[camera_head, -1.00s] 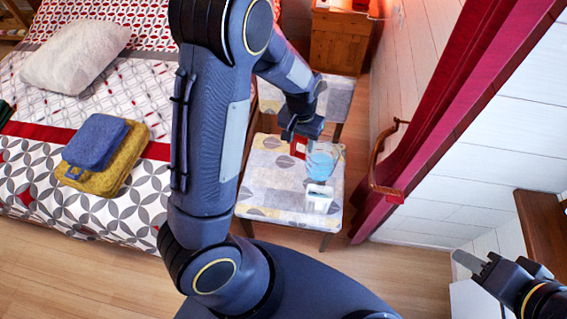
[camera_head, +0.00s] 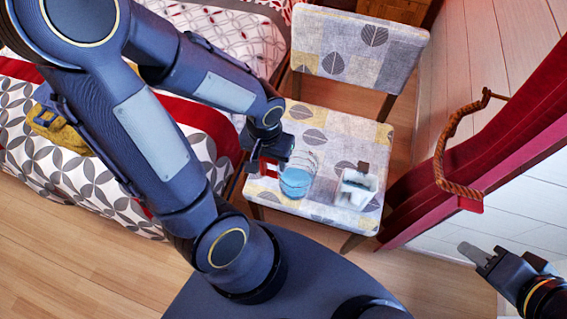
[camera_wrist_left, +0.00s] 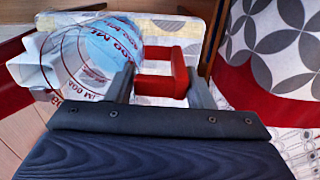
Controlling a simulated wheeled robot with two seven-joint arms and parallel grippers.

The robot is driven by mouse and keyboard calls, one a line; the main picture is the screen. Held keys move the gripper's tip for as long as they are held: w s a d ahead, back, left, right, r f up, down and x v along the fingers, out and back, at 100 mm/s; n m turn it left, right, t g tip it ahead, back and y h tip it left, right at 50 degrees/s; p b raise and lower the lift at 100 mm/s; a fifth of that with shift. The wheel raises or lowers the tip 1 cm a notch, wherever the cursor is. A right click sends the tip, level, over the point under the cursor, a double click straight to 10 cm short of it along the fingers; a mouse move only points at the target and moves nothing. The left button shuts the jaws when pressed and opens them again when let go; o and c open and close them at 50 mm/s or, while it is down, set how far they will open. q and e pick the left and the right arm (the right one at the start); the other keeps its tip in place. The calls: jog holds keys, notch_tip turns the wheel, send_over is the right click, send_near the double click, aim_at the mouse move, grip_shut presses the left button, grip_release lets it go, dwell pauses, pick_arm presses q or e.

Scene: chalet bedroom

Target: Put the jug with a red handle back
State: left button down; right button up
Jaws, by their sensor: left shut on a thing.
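The clear jug (camera_head: 297,180) with blue liquid is over the front left part of the patterned chair seat (camera_head: 335,130). I cannot tell whether it touches the seat. My left gripper (camera_head: 268,158) is at its left side, shut on its red handle. In the left wrist view, the jug (camera_wrist_left: 100,45) with red lettering is left of the fingers, and the red handle (camera_wrist_left: 160,76) sits between them. My right gripper (camera_head: 482,258) is at the lower right, far from the jug; its finger gap is unclear.
A white open container (camera_head: 357,189) stands on the seat, right of the jug. The chair back (camera_head: 355,50) rises behind. The bed (camera_head: 85,185) is to the left. A red curtain (camera_head: 475,150) with a braided rope (camera_head: 447,150) hangs to the right.

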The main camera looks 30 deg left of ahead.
pick_arm(q)
jog(key=shift+w+a+f, duration=0.25)
jog(key=shift+a+f, duration=0.05)
jog(key=shift+f, duration=0.05)
jog(key=w+a+f+b, duration=0.2)
jog(key=w+a+f, duration=0.6)
jog(key=w+f, duration=0.2)
notch_tip(320, 180, down, 2)
jog(key=shift+w+f+b, duration=0.25)
jog(key=shift+b, duration=0.05)
jog(key=shift+f, duration=0.1)
jog(key=shift+f, duration=0.15)
jog(key=c, duration=0.7)
grip_release()
